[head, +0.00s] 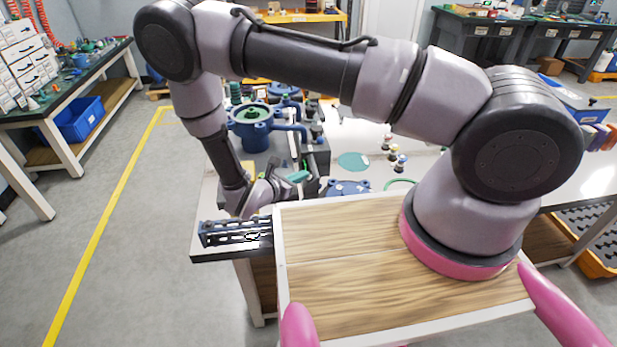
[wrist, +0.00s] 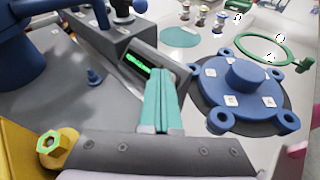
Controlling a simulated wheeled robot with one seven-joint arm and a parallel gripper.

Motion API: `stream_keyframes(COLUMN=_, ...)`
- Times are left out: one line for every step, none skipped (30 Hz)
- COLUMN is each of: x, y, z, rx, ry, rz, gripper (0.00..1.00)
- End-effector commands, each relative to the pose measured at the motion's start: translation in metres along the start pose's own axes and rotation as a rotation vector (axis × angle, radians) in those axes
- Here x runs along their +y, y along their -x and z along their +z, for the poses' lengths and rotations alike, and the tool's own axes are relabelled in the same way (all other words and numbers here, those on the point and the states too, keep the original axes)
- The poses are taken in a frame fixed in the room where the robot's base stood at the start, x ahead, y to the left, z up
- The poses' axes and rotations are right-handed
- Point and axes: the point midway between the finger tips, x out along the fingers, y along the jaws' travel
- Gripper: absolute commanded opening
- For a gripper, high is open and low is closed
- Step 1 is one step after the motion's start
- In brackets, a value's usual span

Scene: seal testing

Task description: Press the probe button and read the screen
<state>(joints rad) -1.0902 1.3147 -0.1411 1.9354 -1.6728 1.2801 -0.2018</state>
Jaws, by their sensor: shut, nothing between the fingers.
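My gripper (wrist: 164,72) is shut and empty; its two teal fingers lie together and point away from the wrist camera. In the head view, my gripper (head: 308,173) is low over the bench. In the wrist view, a screen (wrist: 137,62) with lit green characters is set in the sloped face of a dark grey housing. The characters are too small and blurred to read. My fingertips appear just right of the screen, at the end of that face. I cannot tell whether they touch it. No probe button can be made out; the fingers may cover it.
A blue flanged cover (wrist: 240,90) lies right of my fingers, with a green ring (wrist: 262,48) and teal disc (wrist: 181,37) beyond. A small blue fitting (wrist: 95,76) stands on the grey plate at left. A large blue valve body (head: 253,130) stands behind the gripper.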

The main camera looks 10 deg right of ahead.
Motion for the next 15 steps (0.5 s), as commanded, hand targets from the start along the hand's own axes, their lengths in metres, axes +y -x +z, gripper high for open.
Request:
stream_keyframes(x=0.0011, y=0.0013, z=0.001, rx=0.0, ry=-0.001, rz=0.001, gripper=0.0)
stream_keyframes(x=0.0019, y=0.0023, z=0.0017, rx=0.0, ry=-0.001, rz=0.001, gripper=0.0)
stream_keyframes(x=0.0031, y=0.0037, z=0.0028, rx=0.0, ry=-0.002, rz=0.001, gripper=0.0)
stream_keyframes(x=0.0039, y=0.0048, z=0.0036, rx=0.0, ry=-0.002, rz=0.001, gripper=0.0)
stream_keyframes(x=0.0047, y=0.006, z=0.0045, rx=0.0, ry=-0.002, rz=0.001, gripper=0.0)
stream_keyframes(x=0.0057, y=0.0075, z=0.0055, rx=0.0, ry=-0.002, rz=0.001, gripper=0.0)
stream_keyframes(x=0.0063, y=0.0085, z=0.0062, rx=0.0, ry=-0.001, rz=0.001, gripper=0.0)
stream_keyframes(x=0.0067, y=0.0092, z=0.0067, rx=0.0, ry=-0.001, rz=0.001, gripper=0.0)
stream_keyframes(x=0.007, y=0.0099, z=0.0071, rx=0.0, ry=-0.001, rz=0.0, gripper=0.0)
stream_keyframes(x=0.0072, y=0.0101, z=0.0073, rx=0.0, ry=0.0, rz=0.0, gripper=0.0)
stream_keyframes(x=0.0072, y=0.0102, z=0.0074, rx=0.0, ry=0.0, rz=0.0, gripper=0.0)
stream_keyframes(x=0.0071, y=0.0101, z=0.0074, rx=0.0, ry=0.0, rz=0.0, gripper=0.0)
stream_keyframes(x=0.0071, y=0.0101, z=0.0073, rx=0.0, ry=0.0, rz=0.0, gripper=0.0)
stream_keyframes(x=0.0071, y=0.0101, z=0.0073, rx=0.0, ry=0.0, rz=0.0, gripper=0.0)
stream_keyframes(x=0.0071, y=0.0101, z=0.0073, rx=0.0, ry=0.0, rz=0.0, gripper=0.0)
